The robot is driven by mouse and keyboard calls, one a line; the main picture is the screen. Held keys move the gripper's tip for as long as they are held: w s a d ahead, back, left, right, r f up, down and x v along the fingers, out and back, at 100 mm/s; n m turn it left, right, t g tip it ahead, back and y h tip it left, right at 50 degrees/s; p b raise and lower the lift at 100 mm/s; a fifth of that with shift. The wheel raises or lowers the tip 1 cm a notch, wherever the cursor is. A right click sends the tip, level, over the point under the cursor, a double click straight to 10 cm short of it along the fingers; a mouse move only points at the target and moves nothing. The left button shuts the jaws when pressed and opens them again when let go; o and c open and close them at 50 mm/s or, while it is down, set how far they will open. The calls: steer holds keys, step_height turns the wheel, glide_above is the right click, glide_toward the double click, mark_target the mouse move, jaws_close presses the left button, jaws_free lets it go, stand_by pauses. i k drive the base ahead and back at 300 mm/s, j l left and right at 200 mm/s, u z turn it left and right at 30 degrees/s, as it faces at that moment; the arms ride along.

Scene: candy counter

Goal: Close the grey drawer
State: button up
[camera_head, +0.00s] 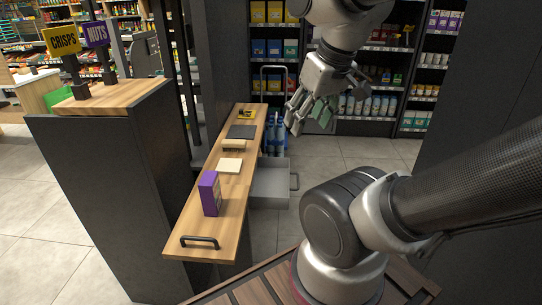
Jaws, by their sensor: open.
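The grey drawer (270,191) sticks out to the right from under the wooden counter, pulled open. Its handle (294,181) is on its right-hand front. My gripper (309,117) is open and empty. It hangs above and behind the drawer in the picture, apart from it. The part of the drawer under the counter is hidden.
The narrow wooden counter (232,188) bears a purple box (210,193), a pale flat block (229,165), other small items and a black handle (199,242) at its near end. Stocked shelves (372,100) stand behind. Floor right of the drawer is clear.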

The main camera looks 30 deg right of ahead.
mark_target(270, 189)
steer(key=l+z, duration=0.1)
steer(key=l, duration=0.65)
steer(key=i+l+z, duration=0.1)
steer(key=l, duration=0.65)
